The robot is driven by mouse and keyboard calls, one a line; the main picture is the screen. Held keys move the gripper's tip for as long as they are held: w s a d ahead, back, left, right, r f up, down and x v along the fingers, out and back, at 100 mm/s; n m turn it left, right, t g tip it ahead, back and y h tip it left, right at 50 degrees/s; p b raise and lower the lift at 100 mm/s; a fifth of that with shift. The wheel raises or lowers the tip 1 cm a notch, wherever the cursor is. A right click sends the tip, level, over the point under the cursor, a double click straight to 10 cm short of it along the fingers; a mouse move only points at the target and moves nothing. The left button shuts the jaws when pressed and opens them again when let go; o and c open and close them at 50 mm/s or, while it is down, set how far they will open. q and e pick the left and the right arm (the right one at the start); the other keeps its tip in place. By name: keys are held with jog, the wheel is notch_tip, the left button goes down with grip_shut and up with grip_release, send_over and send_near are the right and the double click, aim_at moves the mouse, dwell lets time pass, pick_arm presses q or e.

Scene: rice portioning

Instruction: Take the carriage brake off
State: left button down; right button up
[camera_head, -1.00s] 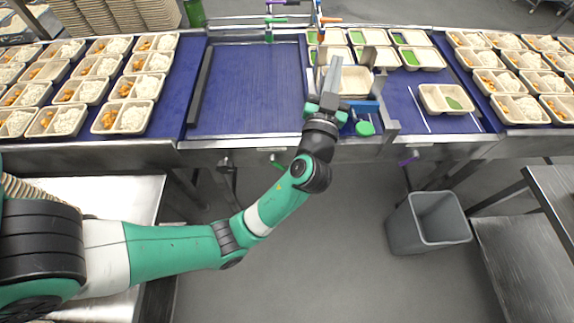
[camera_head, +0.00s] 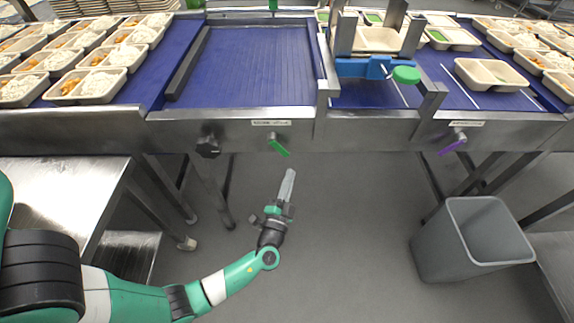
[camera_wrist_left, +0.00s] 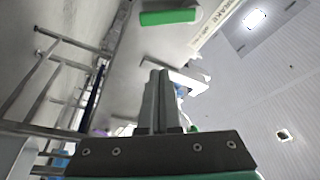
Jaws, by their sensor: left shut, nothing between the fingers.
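A green lever (camera_head: 278,146), tilted down to the right, sits on the front rail below a small white label (camera_head: 271,123). In the left wrist view a green handle (camera_wrist_left: 170,17) shows at the top, beside a label strip (camera_wrist_left: 222,22) with "BRAKE" legible. My left gripper (camera_head: 290,173) is shut and empty, fingers pointing up, in front of the rail and just below the lever, with a gap between them. Its closed fingers (camera_wrist_left: 159,78) also show in the left wrist view, apart from the handle. My right gripper is not in view.
A black knob (camera_head: 208,146) is left of the lever; a purple lever (camera_head: 453,145) is to the right. A blue bracket (camera_head: 362,68) with a green knob (camera_head: 406,75) stands above the rail. A grey bin (camera_head: 472,205) is on the floor. Open floor lies below the rail.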

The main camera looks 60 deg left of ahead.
aim_at(279, 145)
pick_arm(q)
jog(key=shift+r, duration=0.1)
jog(key=b+x, duration=0.1)
jog(key=x, duration=0.9)
jog(key=shift+w+a+b, duration=0.15)
jog(key=shift+a+b, duration=0.05)
jog(key=shift+b, duration=0.1)
jog(key=s+f, duration=0.1)
jog(key=s+a+f, duration=0.1)
jog(key=s, duration=0.1)
jog(key=shift+s+f+b, duration=0.2)
jog(key=shift+b, duration=0.2)
jog(key=shift+w, duration=0.15)
jog(key=shift+d, duration=0.15)
